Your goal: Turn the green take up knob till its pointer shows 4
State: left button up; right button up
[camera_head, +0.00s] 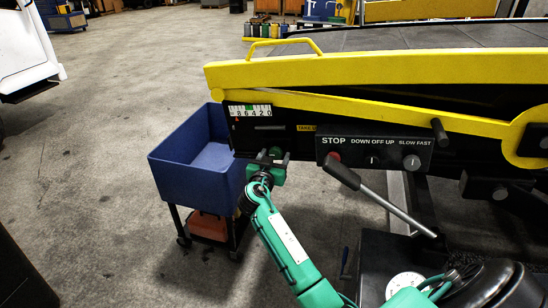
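The green take up knob (276,151) is on the lower edge of the loader's black side panel and is mostly hidden by my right gripper. The white scale (250,111) above it reads 8 6 4 2 0 from left to right, with a green band over its middle. A small red pointer (237,120) stands under the scale's left part, near the 8. My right gripper (274,158) is at the knob, with one dark finger on each side of it. I cannot tell whether the fingers press on it. My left gripper is out of view.
A control panel (374,152) with STOP and two switches is right of the knob. A lever with a black grip (341,172) slants below it. A blue bin cart (196,165) stands close left. The yellow rail (370,68) runs above. Open floor lies farther left.

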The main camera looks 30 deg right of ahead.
jog(key=c, duration=0.9)
jog(key=shift+f+n, duration=0.1)
jog(key=shift+n, duration=0.3)
